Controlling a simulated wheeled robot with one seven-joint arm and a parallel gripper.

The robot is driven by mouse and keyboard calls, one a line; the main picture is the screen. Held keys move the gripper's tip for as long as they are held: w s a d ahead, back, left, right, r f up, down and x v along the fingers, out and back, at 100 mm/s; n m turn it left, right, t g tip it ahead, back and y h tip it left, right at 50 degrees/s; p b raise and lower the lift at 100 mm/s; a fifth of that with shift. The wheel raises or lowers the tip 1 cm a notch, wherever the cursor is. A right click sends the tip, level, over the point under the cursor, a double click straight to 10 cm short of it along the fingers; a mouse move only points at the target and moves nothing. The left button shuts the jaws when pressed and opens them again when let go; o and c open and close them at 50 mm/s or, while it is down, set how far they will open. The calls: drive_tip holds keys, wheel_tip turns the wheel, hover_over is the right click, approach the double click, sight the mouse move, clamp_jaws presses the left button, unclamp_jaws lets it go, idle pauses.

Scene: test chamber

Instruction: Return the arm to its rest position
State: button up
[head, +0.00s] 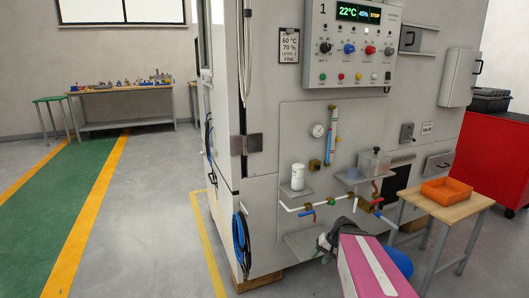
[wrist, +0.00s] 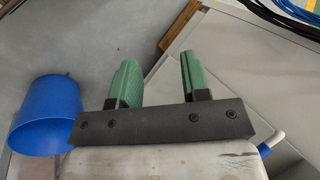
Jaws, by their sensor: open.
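My gripper (wrist: 158,68) is open in the wrist view, with its two green fingers apart. Nothing is between them; grey floor and part of a pale panel show beyond. In the head view my gripper (head: 323,241) is low in front of the chamber, beside the small lower shelf (head: 303,243). My arm's pink-and-grey link reaches up to it from the bottom edge and hides part of it. I cannot tell from the head view whether the gripper touches the shelf.
The chamber front (head: 262,190) with its pipes and valves (head: 332,201) stands close by. A blue bucket (wrist: 45,115) is left of the fingers; it also shows in the head view (head: 398,262). A wooden table (head: 438,207) with an orange tray (head: 446,191) stands right. Floor at left is clear.

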drive_tip(key=s+a+r+n+h, duration=0.2)
drive_tip(key=s+a+h, duration=0.2)
drive_tip(key=s+h, duration=0.1)
drive_tip(key=shift+r+g+h, duration=0.3)
drive_tip(key=shift+r+g, duration=0.05)
drive_tip(key=shift+g, duration=0.05)
